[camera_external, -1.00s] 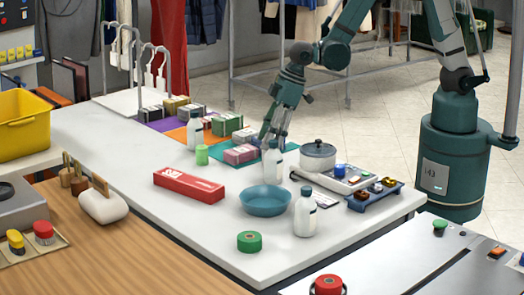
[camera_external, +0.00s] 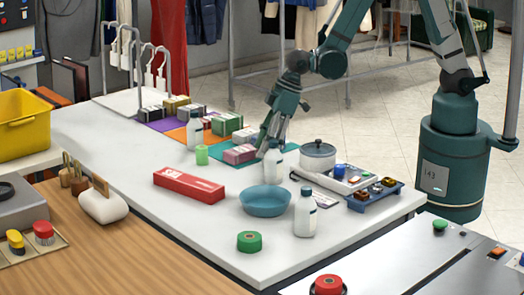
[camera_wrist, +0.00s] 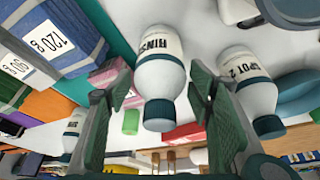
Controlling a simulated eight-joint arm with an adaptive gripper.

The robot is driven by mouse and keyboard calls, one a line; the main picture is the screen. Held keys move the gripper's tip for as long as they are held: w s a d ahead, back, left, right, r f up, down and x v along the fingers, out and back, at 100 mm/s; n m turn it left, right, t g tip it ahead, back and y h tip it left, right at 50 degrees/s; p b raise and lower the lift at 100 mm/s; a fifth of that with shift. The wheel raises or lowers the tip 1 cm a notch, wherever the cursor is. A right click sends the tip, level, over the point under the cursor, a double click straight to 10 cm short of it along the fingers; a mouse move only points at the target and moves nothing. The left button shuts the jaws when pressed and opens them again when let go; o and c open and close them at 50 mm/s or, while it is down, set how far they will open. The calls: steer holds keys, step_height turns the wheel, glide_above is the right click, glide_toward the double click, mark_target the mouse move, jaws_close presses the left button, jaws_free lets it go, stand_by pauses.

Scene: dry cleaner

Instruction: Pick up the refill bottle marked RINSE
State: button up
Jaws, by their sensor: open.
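The white bottle marked RINSE (camera_wrist: 161,80) has a dark teal cap and appears between my fingers in the wrist view. In the external view this bottle (camera_external: 274,165) stands upright on the white counter, partly hidden by my gripper (camera_external: 266,147). My gripper (camera_wrist: 160,88) is open, with one finger on each side of the bottle in the picture. I cannot tell whether either finger touches it. A similar bottle marked SPOT 2 (camera_wrist: 250,85) is to the right in the wrist view, outside the fingers.
A teal bowl (camera_external: 265,201) and another white bottle (camera_external: 305,215) stand nearer the front. A red box (camera_external: 189,185) lies left. A pot-topped device (camera_external: 318,160) and blue tray (camera_external: 377,204) are right. Boxes on coloured mats and a third bottle (camera_external: 194,131) are behind.

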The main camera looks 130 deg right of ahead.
steer(key=c, duration=1.2)
steer(key=shift+r, duration=0.1)
steer(key=shift+r+p, duration=0.85)
steer(key=shift+r, duration=4.1)
